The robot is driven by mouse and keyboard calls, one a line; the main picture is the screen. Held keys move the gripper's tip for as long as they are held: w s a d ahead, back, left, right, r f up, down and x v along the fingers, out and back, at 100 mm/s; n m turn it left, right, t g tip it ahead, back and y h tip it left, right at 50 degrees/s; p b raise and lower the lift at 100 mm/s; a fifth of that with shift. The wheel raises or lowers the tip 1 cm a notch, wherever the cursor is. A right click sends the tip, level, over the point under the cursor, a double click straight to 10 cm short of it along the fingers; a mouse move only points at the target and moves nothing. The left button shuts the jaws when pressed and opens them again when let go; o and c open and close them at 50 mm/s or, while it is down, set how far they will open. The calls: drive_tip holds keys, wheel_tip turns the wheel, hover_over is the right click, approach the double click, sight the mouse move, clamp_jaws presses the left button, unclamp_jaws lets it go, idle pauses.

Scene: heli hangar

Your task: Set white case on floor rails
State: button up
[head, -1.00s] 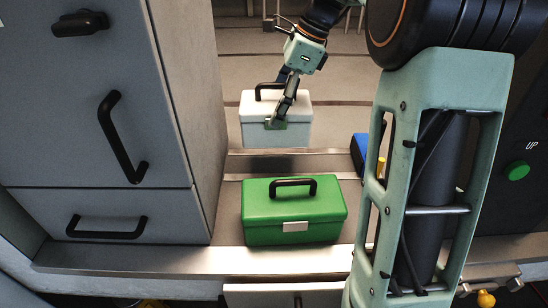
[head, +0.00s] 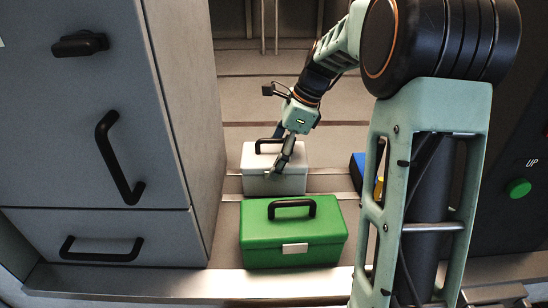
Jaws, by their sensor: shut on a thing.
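The white case (head: 262,184), a pale box with a black handle on its lid, is upright behind the green case in the head view. It appears at the level of the metal floor rails (head: 322,184); I cannot tell whether its base touches them. My gripper (head: 280,166) reaches down from the upper right and is shut on the white case at its right front side. The fingers cover part of the case's front and lid. The lower front edge of the white case is close behind the green case's lid.
A green case (head: 292,235) with a black handle stands in front, on the near rails. A grey cabinet (head: 75,150) with black handles rises close on the left. A blue object (head: 357,170) and a yellow one (head: 378,187) stand at right, near my arm. Floor behind is open.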

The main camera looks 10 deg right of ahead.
drive_tip(key=o, duration=1.7)
drive_tip(key=shift+f, duration=0.1)
drive_tip(key=p+v, duration=0.1)
drive_tip(key=v, duration=1.1)
drive_tip(key=shift+r, duration=0.2)
